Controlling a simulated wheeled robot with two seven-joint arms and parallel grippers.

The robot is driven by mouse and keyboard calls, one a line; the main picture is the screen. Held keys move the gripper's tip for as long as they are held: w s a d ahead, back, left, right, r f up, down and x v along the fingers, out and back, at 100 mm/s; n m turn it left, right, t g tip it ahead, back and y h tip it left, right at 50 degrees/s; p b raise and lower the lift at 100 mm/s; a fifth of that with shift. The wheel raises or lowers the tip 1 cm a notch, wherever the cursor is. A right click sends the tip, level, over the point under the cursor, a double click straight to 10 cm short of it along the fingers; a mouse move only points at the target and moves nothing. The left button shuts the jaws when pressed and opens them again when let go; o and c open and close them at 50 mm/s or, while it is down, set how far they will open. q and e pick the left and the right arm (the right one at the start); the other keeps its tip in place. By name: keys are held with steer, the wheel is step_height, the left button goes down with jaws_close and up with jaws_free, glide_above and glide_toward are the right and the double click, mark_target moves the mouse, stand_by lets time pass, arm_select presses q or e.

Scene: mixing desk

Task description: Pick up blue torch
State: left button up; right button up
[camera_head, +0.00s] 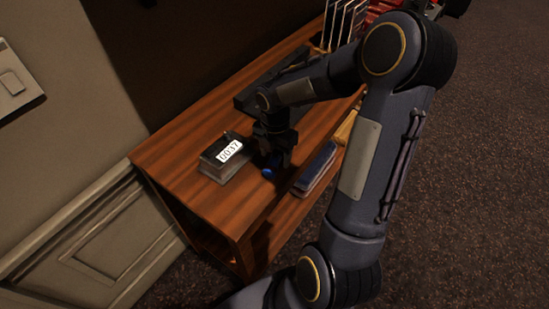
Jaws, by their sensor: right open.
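The blue torch (268,173) shows only as a small blue end on the wooden desk, near its front edge. The rest of it is dark or hidden behind my gripper. My right gripper (271,160) points down right over the torch, with its dark fingers apart at or just above it. I cannot tell whether the fingers touch it. My left gripper is not in view.
A wire rack (342,24) stands at the far end. Bare desk top (178,150) lies at the left.

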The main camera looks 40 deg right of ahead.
steer(key=shift+f, duration=0.3)
jaws_close()
steer(key=shift+r, duration=0.15)
